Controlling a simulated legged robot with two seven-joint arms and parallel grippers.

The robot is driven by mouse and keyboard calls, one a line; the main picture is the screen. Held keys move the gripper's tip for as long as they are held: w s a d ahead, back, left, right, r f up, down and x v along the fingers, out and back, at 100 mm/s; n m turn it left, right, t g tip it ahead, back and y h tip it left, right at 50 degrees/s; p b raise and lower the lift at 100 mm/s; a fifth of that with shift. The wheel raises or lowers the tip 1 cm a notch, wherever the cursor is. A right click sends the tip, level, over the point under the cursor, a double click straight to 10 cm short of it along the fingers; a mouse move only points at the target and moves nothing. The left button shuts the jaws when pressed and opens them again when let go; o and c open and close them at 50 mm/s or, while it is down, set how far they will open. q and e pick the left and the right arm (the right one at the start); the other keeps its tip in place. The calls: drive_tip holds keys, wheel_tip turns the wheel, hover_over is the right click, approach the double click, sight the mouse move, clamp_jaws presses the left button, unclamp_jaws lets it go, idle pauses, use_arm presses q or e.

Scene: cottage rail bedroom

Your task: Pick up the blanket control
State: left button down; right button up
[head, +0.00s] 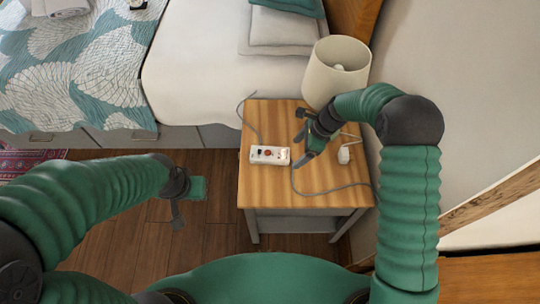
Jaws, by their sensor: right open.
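The blanket control (269,155) is a small white box with a dark and orange dial, lying on the wooden top of the nightstand (258,190). A grey cord runs from it. My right gripper (300,149) is open and empty, just to the right of the control, with its fingers pointing toward it. Whether a finger touches the control I cannot tell. My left gripper (178,208) hangs over the floor to the left of the nightstand, away from the control. Its jaws are too small and dark to read.
A cream lamp (334,75) stands at the back of the nightstand, close to my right arm. A white plug-like piece (344,155) and a grey cord lie right of the gripper. The bed (200,85) is behind, and the wall is at the right. Bare floor (215,230) lies left of the nightstand.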

sight(281, 154)
drive_tip(key=shift+w+a+f, duration=0.1)
drive_tip(key=shift+a+f, duration=0.05)
drive_tip(key=shift+a, duration=0.25)
drive_tip(key=shift+w+a+f, duration=0.1)
drive_tip(key=shift+a, duration=0.3)
drive_tip(key=a, duration=0.3)
drive_tip(key=shift+a+b, duration=0.15)
drive_tip(key=shift+b, duration=0.2)
drive_tip(key=x, duration=0.2)
drive_tip(key=shift+f, duration=0.4)
drive_tip(key=c, duration=1.6)
